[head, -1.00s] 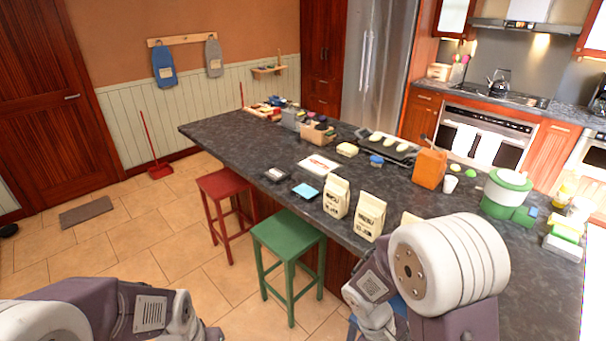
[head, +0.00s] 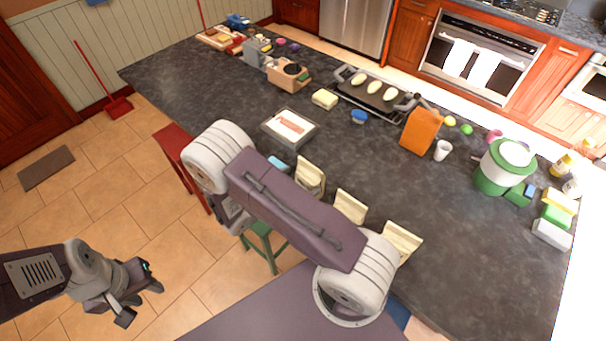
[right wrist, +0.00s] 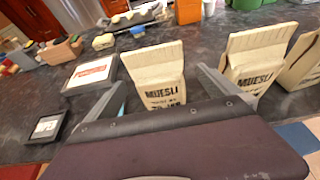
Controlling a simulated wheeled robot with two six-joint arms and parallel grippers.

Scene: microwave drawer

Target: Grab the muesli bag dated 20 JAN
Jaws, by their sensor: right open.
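Three cream muesli bags stand in a row along the counter's near edge in the head view: a left bag (head: 311,173), a middle bag (head: 350,206) and a right bag (head: 402,240). In the right wrist view, the nearest bag (right wrist: 157,75) reads MUESLI, with a lower line that looks like 20 JAN, partly cut off. Another bag (right wrist: 257,60) stands to its right, its date hidden. My right gripper (right wrist: 160,95) is open, fingers either side of the nearest bag; contact is unclear. My arm hides it in the head view. My left gripper (head: 138,300) hangs over the floor.
A framed tray (head: 290,127) lies left of the bags. An orange box (head: 420,130), a white cup (head: 442,150) and a baking tray (head: 372,95) stand further back. A green-and-white pot (head: 503,165) is at the right. A red stool (head: 172,145) stands by the counter.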

